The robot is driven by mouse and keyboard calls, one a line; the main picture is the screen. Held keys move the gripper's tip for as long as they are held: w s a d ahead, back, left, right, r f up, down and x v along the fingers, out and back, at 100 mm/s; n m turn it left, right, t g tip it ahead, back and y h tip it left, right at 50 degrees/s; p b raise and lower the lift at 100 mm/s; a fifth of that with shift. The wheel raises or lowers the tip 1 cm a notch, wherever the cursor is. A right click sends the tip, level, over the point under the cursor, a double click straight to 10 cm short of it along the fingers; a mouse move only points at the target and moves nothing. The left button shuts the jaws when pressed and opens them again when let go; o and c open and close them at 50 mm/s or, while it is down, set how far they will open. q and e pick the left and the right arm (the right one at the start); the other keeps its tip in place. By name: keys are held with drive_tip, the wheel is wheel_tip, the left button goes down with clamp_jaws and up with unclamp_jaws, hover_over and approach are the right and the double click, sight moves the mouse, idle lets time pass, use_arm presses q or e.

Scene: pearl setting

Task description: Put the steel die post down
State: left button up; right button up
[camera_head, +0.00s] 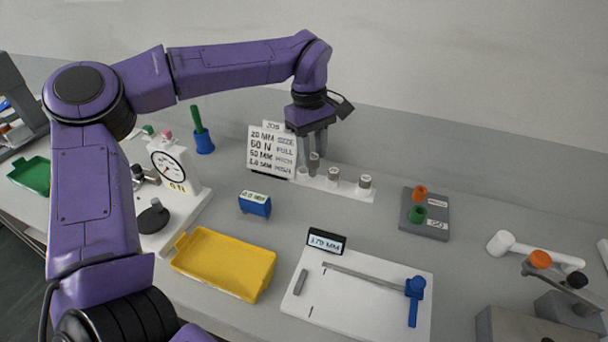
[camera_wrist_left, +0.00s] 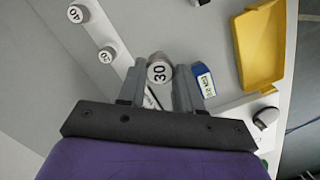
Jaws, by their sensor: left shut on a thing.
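My left gripper (camera_head: 313,143) points down over the white rack (camera_head: 345,189) at the back of the bench. It is shut on a grey steel die post (camera_head: 314,163), upright between the fingers. In the left wrist view the held post's top (camera_wrist_left: 158,72) reads 30. I cannot tell whether its foot touches the rack. Two other posts stand along the rack to the right, one (camera_head: 333,175) marked 20 in the wrist view (camera_wrist_left: 106,54) and one (camera_head: 364,183) marked 40 there (camera_wrist_left: 76,14). My right gripper is out of view.
A white sign card (camera_head: 271,151) stands just left of the gripper. A blue block (camera_head: 255,204), a yellow tray (camera_head: 225,264) and a white board with a gauge (camera_head: 368,303) lie in front. A dial press (camera_head: 171,171) stands left. Bench between rack and board is clear.

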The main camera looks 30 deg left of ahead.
use_arm(q)
drive_tip(key=w+a+f+p, duration=0.1)
drive_tip(key=w+a+f, duration=0.2)
drive_tip(key=f, duration=0.1)
drive_tip(key=w+a+f+p, duration=0.1)
drive_tip(key=w+a+f, duration=0.1)
drive_tip(key=w+f, duration=0.1)
drive_tip(key=w+a+f+p, duration=0.1)
drive_tip(key=w+a+f, duration=0.2)
drive_tip(key=f, duration=0.2)
drive_tip(key=shift+w+a+f+p, duration=0.1)
drive_tip(key=shift+a+f+p, duration=0.05)
drive_tip(key=shift+a+p, duration=0.2)
drive_tip(key=shift+f, duration=0.1)
drive_tip(key=shift+d+f, duration=0.1)
drive_tip(key=shift+f, duration=0.1)
drive_tip(key=o, duration=1.1)
